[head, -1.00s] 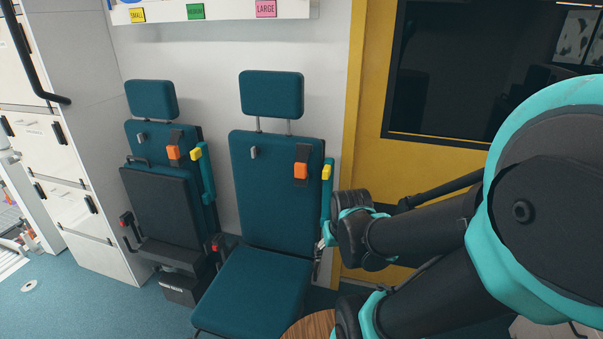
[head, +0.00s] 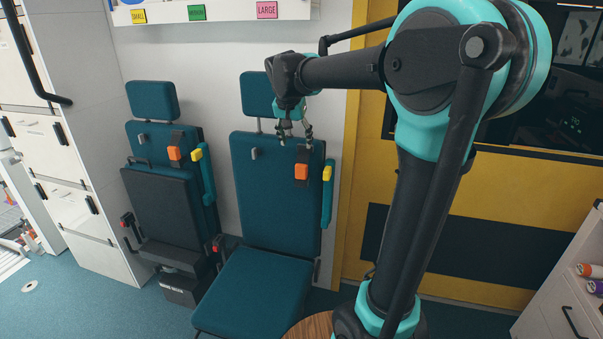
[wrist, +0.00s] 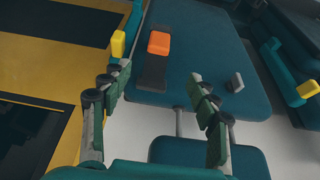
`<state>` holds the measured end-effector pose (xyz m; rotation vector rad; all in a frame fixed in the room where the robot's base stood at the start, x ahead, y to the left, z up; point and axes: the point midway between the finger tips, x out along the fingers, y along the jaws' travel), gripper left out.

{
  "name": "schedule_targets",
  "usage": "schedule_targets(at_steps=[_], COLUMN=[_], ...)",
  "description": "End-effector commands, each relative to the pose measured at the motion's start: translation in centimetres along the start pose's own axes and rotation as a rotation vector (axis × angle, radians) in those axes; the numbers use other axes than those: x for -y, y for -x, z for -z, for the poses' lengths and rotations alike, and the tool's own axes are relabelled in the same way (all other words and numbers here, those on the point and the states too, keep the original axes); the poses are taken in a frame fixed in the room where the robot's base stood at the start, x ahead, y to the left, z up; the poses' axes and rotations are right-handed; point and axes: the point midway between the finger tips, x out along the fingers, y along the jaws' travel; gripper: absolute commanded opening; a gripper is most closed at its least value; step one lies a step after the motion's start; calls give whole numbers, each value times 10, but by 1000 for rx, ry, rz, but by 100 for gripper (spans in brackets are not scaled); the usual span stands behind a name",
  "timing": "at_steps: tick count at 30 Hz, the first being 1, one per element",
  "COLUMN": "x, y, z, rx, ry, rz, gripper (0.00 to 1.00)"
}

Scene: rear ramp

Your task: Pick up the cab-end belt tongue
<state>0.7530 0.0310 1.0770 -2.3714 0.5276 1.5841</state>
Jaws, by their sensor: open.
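An orange block (head: 301,171) on a short black strap lies on the upper backrest of the right-hand seat, beside the yellow wall. It looks like the belt tongue, though I cannot make out its metal part. In the wrist view the orange block (wrist: 159,43) shows just beyond my fingertips, between their lines. My gripper (head: 297,138) is open and empty, in front of the upper backrest and above the orange block in the picture. It also shows in the wrist view (wrist: 160,76) with its fingers wide apart. I see no contact with the block.
A yellow-topped teal bar (head: 327,190) runs along the seat's right edge, close to the orange block. A grey clip (head: 254,153) is at left on the backrest. The headrest (head: 257,95) is partly behind my arm. A similar seat (head: 165,200) stands to the left.

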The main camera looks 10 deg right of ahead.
Motion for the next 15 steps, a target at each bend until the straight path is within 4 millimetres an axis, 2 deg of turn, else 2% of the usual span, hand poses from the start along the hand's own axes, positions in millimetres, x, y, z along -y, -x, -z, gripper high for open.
schedule_targets(at_steps=[9, 15], x=[0, 0], y=[-64, -90], z=[0, 0], rx=[0, 0], ry=[0, 0], rz=[1, 1], gripper=[60, 60])
